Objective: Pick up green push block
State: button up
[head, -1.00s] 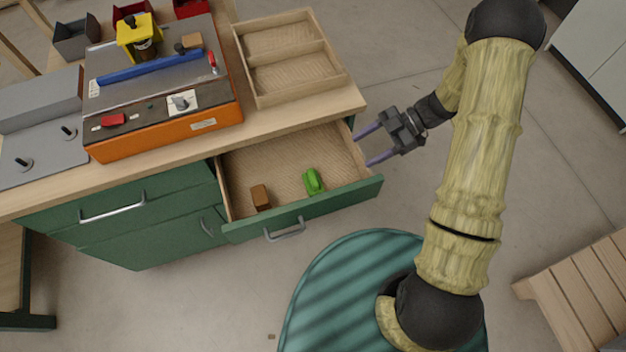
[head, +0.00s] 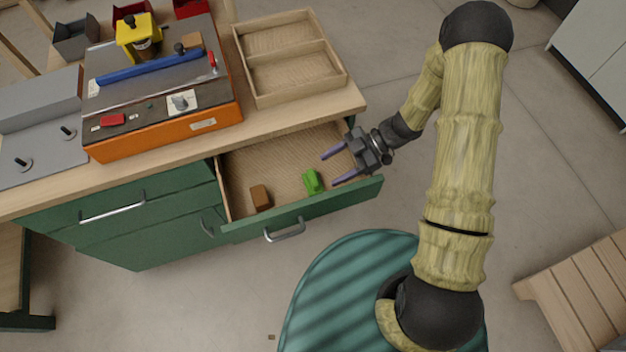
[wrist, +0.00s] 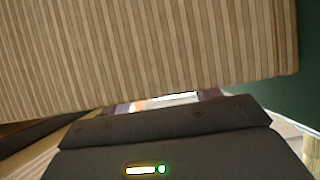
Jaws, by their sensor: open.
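The green push block (head: 313,182) lies in the open drawer (head: 280,155), near its front panel and right of the middle. My gripper (head: 328,169) is open and empty, over the right end of the drawer. Its fingers point left, and their tips are just right of the block in the head view. I cannot tell the height of the fingers above the drawer. The wrist view shows a striped wooden surface (wrist: 150,50) and the dark gripper body (wrist: 165,145); the block does not show there.
A brown block (head: 261,198) lies in the drawer left of the green one. The green drawer front (head: 330,203) stands close in front of the block. A wooden tray (head: 290,60) and an orange-sided machine (head: 170,135) stand on the worktop behind.

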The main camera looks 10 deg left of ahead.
aim_at(320, 180)
jog(key=x, duration=0.4)
jog(key=shift+s+a+f, duration=0.15)
jog(key=shift+a+f, duration=0.05)
jog(key=shift+a, duration=0.1)
jog(key=shift+c, duration=0.4)
jog(key=c, duration=0.7)
